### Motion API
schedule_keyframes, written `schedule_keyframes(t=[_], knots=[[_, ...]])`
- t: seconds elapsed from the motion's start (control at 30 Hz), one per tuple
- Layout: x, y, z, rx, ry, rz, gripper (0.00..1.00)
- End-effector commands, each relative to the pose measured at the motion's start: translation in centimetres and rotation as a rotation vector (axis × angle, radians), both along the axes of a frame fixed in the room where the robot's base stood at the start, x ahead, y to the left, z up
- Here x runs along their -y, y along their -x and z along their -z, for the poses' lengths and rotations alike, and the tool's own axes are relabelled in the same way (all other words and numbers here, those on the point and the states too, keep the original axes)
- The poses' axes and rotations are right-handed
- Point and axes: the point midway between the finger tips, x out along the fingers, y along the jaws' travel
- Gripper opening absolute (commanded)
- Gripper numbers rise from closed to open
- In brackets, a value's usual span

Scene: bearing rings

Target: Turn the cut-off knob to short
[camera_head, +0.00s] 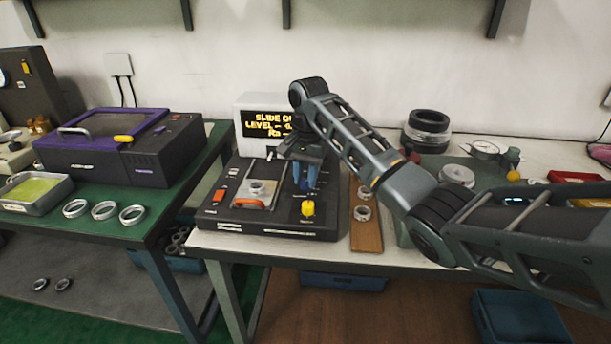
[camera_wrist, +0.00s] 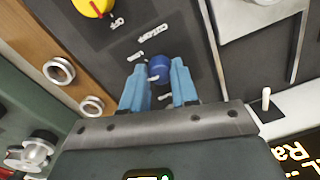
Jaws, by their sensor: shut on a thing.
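A dark instrument (camera_head: 275,222) with a lit display (camera_head: 272,122) stands on the middle bench. A yellow knob (camera_head: 308,208) with a red pointer mark, also in the wrist view (camera_wrist: 92,6), stands clear of the fingers. In the head view the blue knob is hidden by the fingers.
A metal ring (camera_head: 257,187) sits on the instrument's slide plate, left of my gripper. A wooden board (camera_head: 367,236) with rings lies to the right. A small white-tipped toggle (camera_wrist: 266,92) is near the fingers. A purple-lidded machine (camera_head: 125,145) stands on the left bench.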

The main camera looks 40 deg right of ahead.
Motion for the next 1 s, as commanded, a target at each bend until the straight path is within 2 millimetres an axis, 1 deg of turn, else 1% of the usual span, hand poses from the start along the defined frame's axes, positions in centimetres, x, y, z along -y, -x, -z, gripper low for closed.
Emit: schedule_keyframes(t=[0.03,0.17,0.37,0.57,0.77,1.0], knots=[[0.02,0.02,-0.01,-0.001,0.0,0.0,0.12],[0.02,0.02,-0.01,-0.001,0.0,0.0,0.0],[0.01,0.03,-0.09,-0.001,0.0,-0.01,0.0],[-0.05,0.06,-0.25,-0.004,-0.001,-0.078,0.0],[-0.05,0.06,-0.4,-0.004,-0.002,-0.215,0.0],[-0.01,0.04,-0.38,-0.004,-0.001,-0.423,0.0]])
